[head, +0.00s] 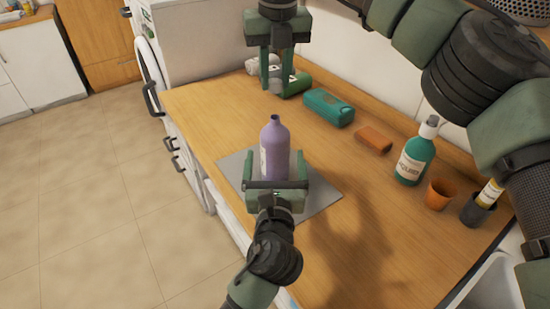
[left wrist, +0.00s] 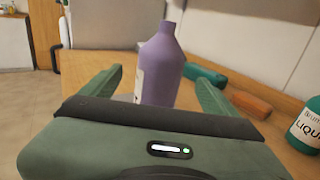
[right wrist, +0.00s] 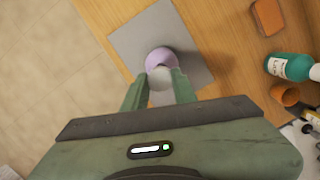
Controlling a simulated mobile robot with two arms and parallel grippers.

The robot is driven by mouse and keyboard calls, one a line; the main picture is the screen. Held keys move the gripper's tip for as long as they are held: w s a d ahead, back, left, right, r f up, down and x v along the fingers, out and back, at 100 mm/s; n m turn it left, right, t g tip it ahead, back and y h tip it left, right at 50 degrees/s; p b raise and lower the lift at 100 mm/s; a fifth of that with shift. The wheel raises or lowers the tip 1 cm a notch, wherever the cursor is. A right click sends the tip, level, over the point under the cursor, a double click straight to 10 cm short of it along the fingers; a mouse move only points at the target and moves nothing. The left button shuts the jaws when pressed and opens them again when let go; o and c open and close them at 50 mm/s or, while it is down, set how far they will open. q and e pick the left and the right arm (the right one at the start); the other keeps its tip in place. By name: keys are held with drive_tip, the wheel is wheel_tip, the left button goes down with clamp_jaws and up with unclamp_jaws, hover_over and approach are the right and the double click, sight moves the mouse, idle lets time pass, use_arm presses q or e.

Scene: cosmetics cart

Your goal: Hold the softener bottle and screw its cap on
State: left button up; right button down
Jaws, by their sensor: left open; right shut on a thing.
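The purple softener bottle (head: 275,150) stands upright on a grey mat (head: 232,166), with its narrow neck uncovered. My left gripper (head: 275,166) is open, with one finger on each side of the bottle. In the left wrist view the bottle (left wrist: 160,68) stands between the fingers, with gaps on both sides. My right gripper (head: 276,68) is above and beyond the bottle in the head view, shut on the cap. The pale round cap (right wrist: 160,84) shows between its fingertips in the right wrist view, overlapping the bottle (right wrist: 160,57) below and hiding its neck.
A teal pack (head: 328,107), an orange-brown block (head: 373,140), a teal liquid bottle (head: 414,158), an orange cup (head: 438,195) and a dark cup (head: 477,209) stand along the wall side. Rolled green and white items (head: 298,83) lie behind my right gripper. The front wood is clear.

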use_arm(q)
drive_tip(key=w, duration=1)
drive_tip(key=shift+w, duration=0.15)
drive_tip(key=shift+c, duration=0.3)
clamp_jaws()
use_arm(e)
hover_over(275, 116)
drive_tip(key=shift+s+f, duration=0.2)
drive_tip(key=shift+f, duration=1.05)
drive_tip(key=shift+s+f, duration=0.2)
drive_tip(key=shift+f, duration=1.05)
